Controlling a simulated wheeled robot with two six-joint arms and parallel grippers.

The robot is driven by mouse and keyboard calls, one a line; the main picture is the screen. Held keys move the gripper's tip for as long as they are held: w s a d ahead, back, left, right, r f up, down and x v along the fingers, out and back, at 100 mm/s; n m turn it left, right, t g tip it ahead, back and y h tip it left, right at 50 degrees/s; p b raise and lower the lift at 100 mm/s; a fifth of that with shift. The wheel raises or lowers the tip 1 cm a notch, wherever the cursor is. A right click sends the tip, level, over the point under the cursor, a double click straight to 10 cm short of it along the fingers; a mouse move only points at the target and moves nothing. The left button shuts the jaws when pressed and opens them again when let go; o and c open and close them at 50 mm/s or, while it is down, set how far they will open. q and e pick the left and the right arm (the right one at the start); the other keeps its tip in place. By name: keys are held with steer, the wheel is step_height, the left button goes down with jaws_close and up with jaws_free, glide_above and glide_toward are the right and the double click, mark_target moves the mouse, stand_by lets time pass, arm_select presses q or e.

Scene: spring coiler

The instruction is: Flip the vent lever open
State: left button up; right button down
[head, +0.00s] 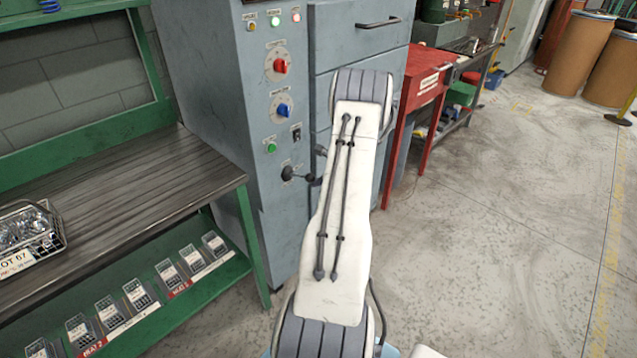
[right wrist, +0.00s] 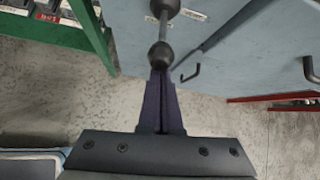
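The vent lever appears to be the dark lever (head: 287,173) on the side of the grey-blue cabinet, below the green button. In the right wrist view its ball knob (right wrist: 160,55) sits on a thin rod that runs up to a dark round base (right wrist: 165,8) on the panel. My right gripper (right wrist: 159,78) has its two dark fingers together, with the tips at the knob. The knob looks ahead of the tips rather than between them; I cannot tell whether they touch. In the head view my white right arm hides most of this gripper. My left gripper is out of view.
The cabinet (head: 215,90) carries a red knob (head: 281,66), a blue knob (head: 284,110) and lit buttons. A green-framed workbench (head: 130,185) with a wire basket (head: 48,243) stands at left. A red bench (head: 420,85) stands behind my arm.

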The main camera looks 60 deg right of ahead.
steer(key=shift+w+r, duration=0.15)
step_height(320, 180, down, 4)
steer(key=s+b, duration=0.2)
steer(key=b, duration=0.2)
steer(key=v, duration=1)
steer(key=shift+d+r+p, duration=0.2)
steer(key=shift+r+p, duration=0.25)
steer(key=shift+r, duration=0.05)
steer(key=shift+w, duration=0.1)
